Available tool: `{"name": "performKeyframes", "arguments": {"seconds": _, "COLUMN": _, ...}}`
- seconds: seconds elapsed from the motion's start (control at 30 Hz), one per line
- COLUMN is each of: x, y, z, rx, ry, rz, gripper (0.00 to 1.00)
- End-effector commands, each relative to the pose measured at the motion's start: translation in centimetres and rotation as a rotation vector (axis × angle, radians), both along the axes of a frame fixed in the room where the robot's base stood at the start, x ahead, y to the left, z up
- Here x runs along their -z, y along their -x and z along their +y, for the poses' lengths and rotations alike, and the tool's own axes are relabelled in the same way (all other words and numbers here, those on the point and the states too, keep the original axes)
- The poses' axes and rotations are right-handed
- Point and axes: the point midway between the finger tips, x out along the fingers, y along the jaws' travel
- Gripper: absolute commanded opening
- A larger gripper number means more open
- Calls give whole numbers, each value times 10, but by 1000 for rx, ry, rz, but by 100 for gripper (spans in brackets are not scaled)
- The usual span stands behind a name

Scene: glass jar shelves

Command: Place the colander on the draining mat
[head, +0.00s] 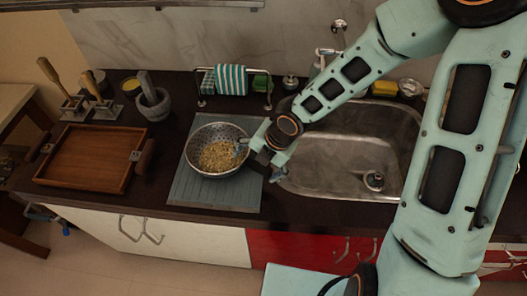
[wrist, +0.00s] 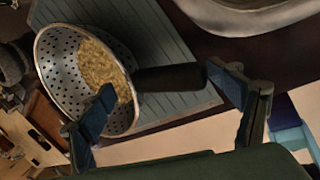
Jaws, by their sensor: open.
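The metal colander (head: 203,136), a perforated bowl holding yellow food pieces, appears to rest on the grey-blue draining mat (head: 190,195), on its upper part. In the wrist view, the colander (wrist: 60,70) lies at left with its dark handle (wrist: 170,78) pointing right over the mat (wrist: 165,40). My gripper (head: 257,160) is at the colander's right side. In the wrist view my gripper (wrist: 160,82) is open, one finger overlapping the bowl's near edge and the other by the handle's end. Whether either finger touches the colander is unclear. The arm hides the handle in the head view.
The sink (head: 330,165) lies right of the mat. A wooden tray (head: 85,160) is at left, with a mortar (head: 152,105) behind it. A rack with a striped towel (head: 230,80) stands behind the mat. The mat's front part is bare.

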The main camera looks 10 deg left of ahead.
Motion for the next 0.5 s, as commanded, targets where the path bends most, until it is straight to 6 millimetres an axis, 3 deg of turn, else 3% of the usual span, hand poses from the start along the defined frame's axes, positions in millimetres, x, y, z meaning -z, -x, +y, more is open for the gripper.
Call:
{"name": "performKeyframes", "arguments": {"seconds": 0.03, "x": -12, "y": 0, "z": -4, "rx": 4, "ry": -1, "rz": -1, "gripper": 84}}
{"name": "performKeyframes", "arguments": {"seconds": 0.3, "x": -52, "y": 5, "z": -18, "rx": 3, "ry": 0, "rz": 0, "gripper": 84}}
{"name": "performKeyframes", "arguments": {"seconds": 0.5, "x": -69, "y": 8, "z": -25, "rx": 3, "ry": -2, "rz": 0, "gripper": 84}}
